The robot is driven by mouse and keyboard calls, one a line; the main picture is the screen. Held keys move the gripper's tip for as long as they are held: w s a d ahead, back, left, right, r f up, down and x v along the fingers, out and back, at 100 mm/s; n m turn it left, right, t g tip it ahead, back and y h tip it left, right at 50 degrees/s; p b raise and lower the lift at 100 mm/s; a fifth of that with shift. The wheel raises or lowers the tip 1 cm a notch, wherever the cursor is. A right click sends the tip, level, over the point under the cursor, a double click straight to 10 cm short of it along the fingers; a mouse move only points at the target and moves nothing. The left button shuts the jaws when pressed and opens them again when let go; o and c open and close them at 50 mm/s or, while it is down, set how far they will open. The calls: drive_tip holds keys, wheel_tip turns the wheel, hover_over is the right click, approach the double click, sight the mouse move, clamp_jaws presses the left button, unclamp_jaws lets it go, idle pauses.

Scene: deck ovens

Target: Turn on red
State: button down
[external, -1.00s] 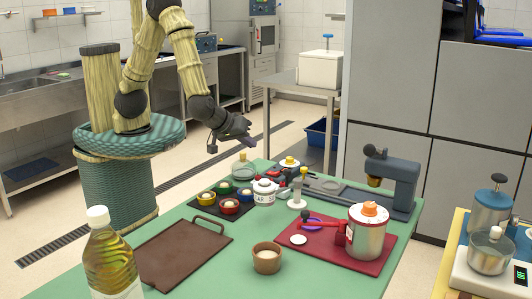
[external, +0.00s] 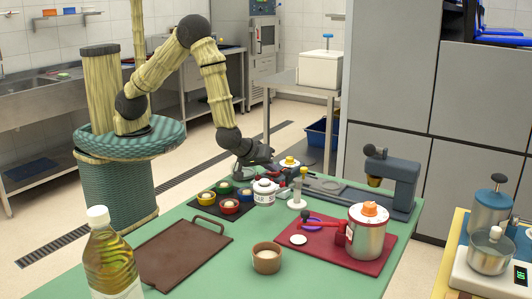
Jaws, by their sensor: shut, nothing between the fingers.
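A red round piece with a pale domed top (external: 230,207) sits at the front right of a dark tray (external: 204,216) on the green table. Yellow (external: 206,198), green (external: 225,188) and blue (external: 244,194) pieces of the same kind sit there too. My gripper (external: 270,167) is shut and empty, low over the far side of the table, behind the coloured pieces and the white jar. It is apart from the red piece. The fingertips are small and partly lost among the objects there.
A white jar (external: 264,192) stands just right of the coloured pieces. A brown board (external: 175,253), a brown cup (external: 266,258), a red tray (external: 375,257) with a canister and a grey machine (external: 400,180) also occupy the table. An oil bottle (external: 110,255) stands in front.

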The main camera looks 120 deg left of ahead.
drive_tip(key=shift+w+r+p, duration=0.1)
drive_tip(key=shift+w+p, duration=0.05)
drive_tip(key=shift+p, duration=0.95)
drive_tip(key=shift+f, duration=0.3)
drive_tip(key=shift+s, duration=0.2)
drive_tip(key=shift+s+b, duration=0.4)
drive_tip(key=shift+s, duration=0.2)
drive_tip(key=shift+r, duration=0.1)
